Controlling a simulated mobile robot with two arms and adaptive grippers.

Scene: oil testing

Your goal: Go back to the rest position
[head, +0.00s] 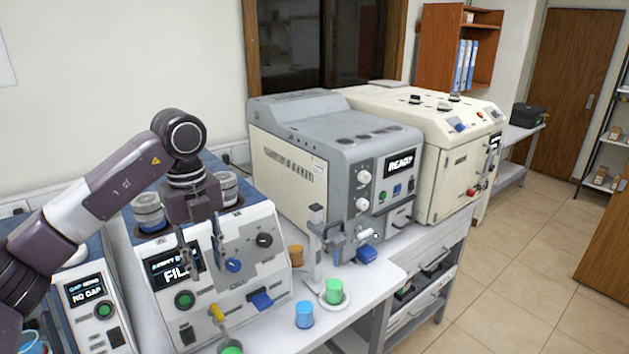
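My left arm comes in from the left, and my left gripper (203,262) points down in front of the filter machine's panel (262,215). Its two fingers are apart with nothing seen between them. The gripper hides part of the machine's screen, which shows letters starting "FIL". My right gripper is not in view.
A blue cup (304,315) and a green cup (334,291) stand at the bench's front edge, the green one on a white dish. An orange-brown jar (296,255) is behind them. A grey machine (338,155) reading "READY" stands to the right. Tiled floor (490,270) at right is clear.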

